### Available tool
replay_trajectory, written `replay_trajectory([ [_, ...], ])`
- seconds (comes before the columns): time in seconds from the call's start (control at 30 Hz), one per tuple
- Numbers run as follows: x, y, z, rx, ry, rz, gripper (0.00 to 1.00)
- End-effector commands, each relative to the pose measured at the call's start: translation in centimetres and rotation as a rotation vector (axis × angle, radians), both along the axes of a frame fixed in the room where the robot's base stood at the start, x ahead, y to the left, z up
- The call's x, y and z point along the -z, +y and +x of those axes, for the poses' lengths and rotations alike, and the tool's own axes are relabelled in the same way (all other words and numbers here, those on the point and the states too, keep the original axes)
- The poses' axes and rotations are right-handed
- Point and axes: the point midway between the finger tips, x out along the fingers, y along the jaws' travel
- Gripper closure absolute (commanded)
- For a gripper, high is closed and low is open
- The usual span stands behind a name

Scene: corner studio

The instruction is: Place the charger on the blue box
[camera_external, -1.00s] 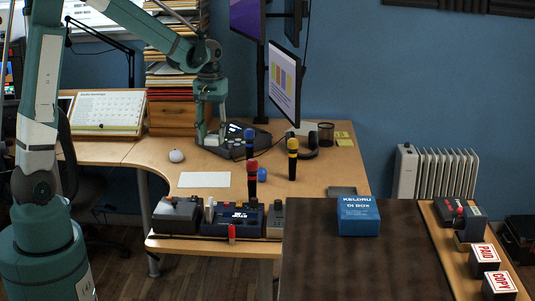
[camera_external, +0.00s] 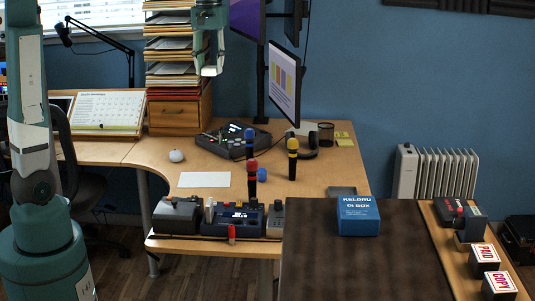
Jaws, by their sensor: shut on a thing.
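The blue box (camera_external: 358,218), labelled as a DI box, sits on the dark brown surface at the right. My gripper (camera_external: 208,62) is high in front of the paper stack, pointing down, well above the desk and far up and left of the blue box. It is shut on a small whitish thing (camera_external: 209,71), which seems to be the charger. The fingers hide most of it, and its shape is too small to make out.
An audio mixer (camera_external: 233,139) stands on the desk below my gripper. The dark surface (camera_external: 350,265) in front of the box is clear.

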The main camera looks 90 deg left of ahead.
Motion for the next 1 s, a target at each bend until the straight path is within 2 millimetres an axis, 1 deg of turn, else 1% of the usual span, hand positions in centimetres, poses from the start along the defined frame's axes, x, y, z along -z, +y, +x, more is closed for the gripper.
replay_trajectory([
  [0.03,-0.9,0.0,0.0,0.000,0.000,0.000,0.80],
  [0.27,-4.0,0.0,0.0,0.001,0.000,0.000,0.80],
  [0.3,-3.9,-0.3,0.7,0.013,0.000,0.000,0.80],
  [0.57,-4.0,-1.9,4.1,0.081,0.000,0.000,0.80],
  [0.67,-4.1,-2.8,5.7,0.115,0.000,0.000,0.80],
  [0.87,-4.3,-5.3,10.0,0.203,0.000,0.000,0.80],
  [1.0,-4.5,-7.4,13.0,0.267,0.000,0.000,0.80],
])
